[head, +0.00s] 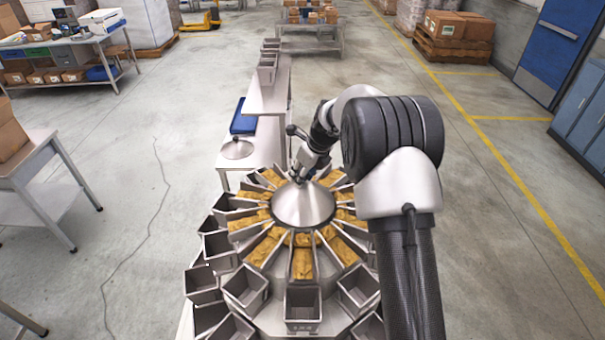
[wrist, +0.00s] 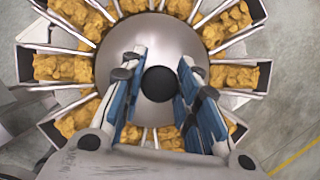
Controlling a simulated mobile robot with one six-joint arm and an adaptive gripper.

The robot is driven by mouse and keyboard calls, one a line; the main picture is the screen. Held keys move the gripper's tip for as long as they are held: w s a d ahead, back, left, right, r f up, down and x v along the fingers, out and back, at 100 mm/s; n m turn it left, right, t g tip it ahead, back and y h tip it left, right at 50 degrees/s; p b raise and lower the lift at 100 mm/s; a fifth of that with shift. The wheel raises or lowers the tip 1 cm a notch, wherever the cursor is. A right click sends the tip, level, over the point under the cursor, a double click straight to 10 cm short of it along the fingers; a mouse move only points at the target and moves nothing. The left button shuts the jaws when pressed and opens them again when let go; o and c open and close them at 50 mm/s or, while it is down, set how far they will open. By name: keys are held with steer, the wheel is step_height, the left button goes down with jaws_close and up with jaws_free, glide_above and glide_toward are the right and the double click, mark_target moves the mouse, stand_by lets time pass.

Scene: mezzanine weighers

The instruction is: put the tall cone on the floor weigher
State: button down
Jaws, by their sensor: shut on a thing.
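The tall cone (head: 303,207) is a smooth grey metal cone at the centre of the round weigher (head: 303,305). In the wrist view the cone (wrist: 150,45) fills the middle, with its dark knob (wrist: 159,84) between my blue-padded fingers. My gripper (head: 299,178) is at the cone's top and is shut on its knob; it also shows in the wrist view (wrist: 160,78). I cannot tell whether the cone rests on the weigher or hangs just above it. My fingers hide the cone's tip in the head view.
Radial troughs with golden-brown food ring the cone, and steel buckets (head: 304,305) surround them. A flatter metal cone (head: 238,149) lies on a low table behind left, near a blue bin (head: 244,117). A narrow bench (head: 267,98) stands behind. Open floor lies left and right.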

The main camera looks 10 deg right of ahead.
steer(key=shift+r, duration=0.15)
steer(key=c, duration=1.2)
jaws_free()
steer(key=shift+f, duration=0.2)
steer(key=shift+r, duration=0.1)
